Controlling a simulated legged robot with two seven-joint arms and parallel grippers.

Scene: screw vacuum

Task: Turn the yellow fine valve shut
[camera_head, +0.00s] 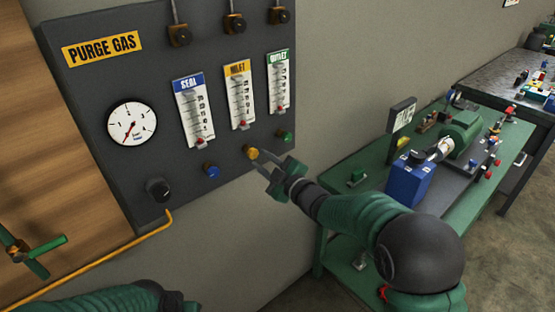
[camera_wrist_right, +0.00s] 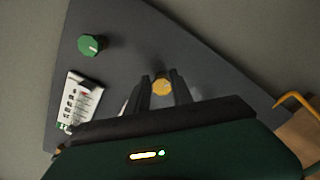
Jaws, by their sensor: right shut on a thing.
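The yellow fine valve (camera_head: 251,153) is a small round knob low on the dark purge gas panel (camera_head: 100,80), below the INLET flow tube (camera_head: 240,97). My right gripper (camera_head: 262,161) reaches up to it from the lower right. In the right wrist view the yellow knob (camera_wrist_right: 161,86) sits between the two dark fingers (camera_wrist_right: 161,88), which are shut on it. The knob's turn angle is too small to read. Only part of my left arm shows at the bottom left; its gripper is out of view.
A blue knob (camera_head: 211,171) and a green knob (camera_head: 286,135) flank the yellow one closely. A black knob (camera_head: 158,190) and a gauge (camera_head: 132,121) are further left. A yellow pipe (camera_head: 110,257) runs below the panel. A green bench (camera_head: 340,210) with a pump stands at right.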

